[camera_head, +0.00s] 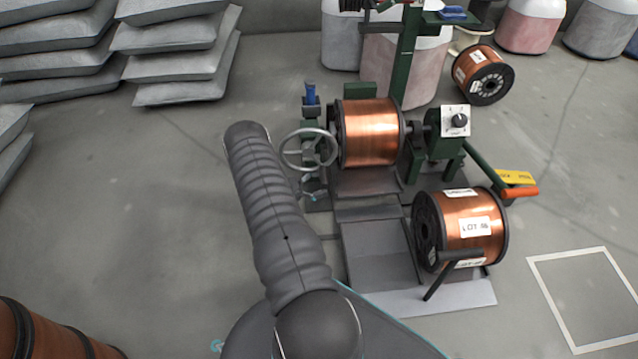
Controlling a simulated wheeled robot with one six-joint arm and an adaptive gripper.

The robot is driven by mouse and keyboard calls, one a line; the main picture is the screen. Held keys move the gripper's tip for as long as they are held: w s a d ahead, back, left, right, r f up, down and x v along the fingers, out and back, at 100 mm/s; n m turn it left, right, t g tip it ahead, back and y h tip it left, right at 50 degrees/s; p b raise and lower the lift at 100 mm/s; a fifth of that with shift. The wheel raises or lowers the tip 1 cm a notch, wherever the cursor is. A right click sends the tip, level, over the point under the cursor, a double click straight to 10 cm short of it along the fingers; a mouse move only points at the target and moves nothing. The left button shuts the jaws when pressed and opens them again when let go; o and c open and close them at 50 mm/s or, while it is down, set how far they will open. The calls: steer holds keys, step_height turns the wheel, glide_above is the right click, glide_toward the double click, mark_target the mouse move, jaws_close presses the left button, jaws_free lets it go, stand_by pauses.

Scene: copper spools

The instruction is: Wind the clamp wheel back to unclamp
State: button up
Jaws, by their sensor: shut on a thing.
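The clamp wheel (331,141), a grey spoked handwheel, stands at the left end of the green winding stand. A copper spool (370,130) with black flanges sits in the stand just right of the wheel. My gripper (308,178) shows only as a small grey piece with a teal accent at the wheel's lower rim. It appears shut on that rim. Its fingers are too small to make out clearly, and my dark ribbed arm fills the foreground left of the wheel.
A second copper spool (468,228) labelled LOT lies at the front right, by a grey ramp (378,255). A control box with a dial (456,121) and an orange-ended lever (519,193) are at the right. Stacked sacks (185,60) stand at the back left.

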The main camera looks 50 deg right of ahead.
steer(key=o, duration=1.6)
steer(key=shift+s+f, duration=0.1)
steer(key=shift+s, duration=0.05)
steer(key=v, duration=1.2)
